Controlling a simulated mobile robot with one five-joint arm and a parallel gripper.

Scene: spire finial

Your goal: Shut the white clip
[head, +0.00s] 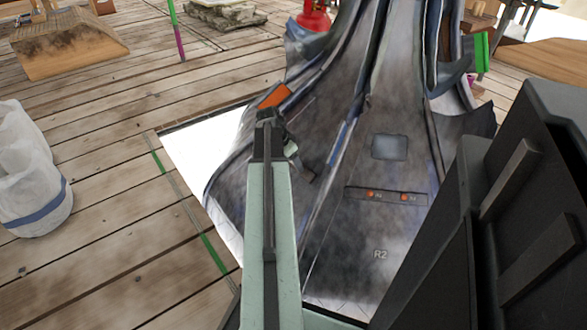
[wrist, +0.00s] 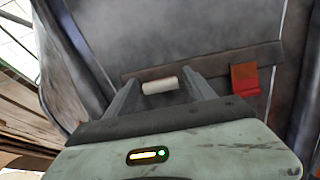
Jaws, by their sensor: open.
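In the wrist view, the white clip (wrist: 160,86) shows as a short pale bar on a dark strip (wrist: 262,56) fixed to the grey metal surface. My gripper (wrist: 161,77) is open, with one finger on each side of the white clip. I cannot tell whether the fingers touch it. A red clip (wrist: 245,79) sits on the same strip to the right, outside the fingers. In the head view my gripper (head: 297,160) is at the left part of the grey finial, partly hidden behind my arm. The white clip cannot be made out there.
The tall grey finial (head: 345,130) flares over a white sheet (head: 195,150) on the plank floor. An orange piece (head: 276,96) is on its left edge, just beyond my arm. A white bag (head: 32,175) stands at the left. Planks between are clear.

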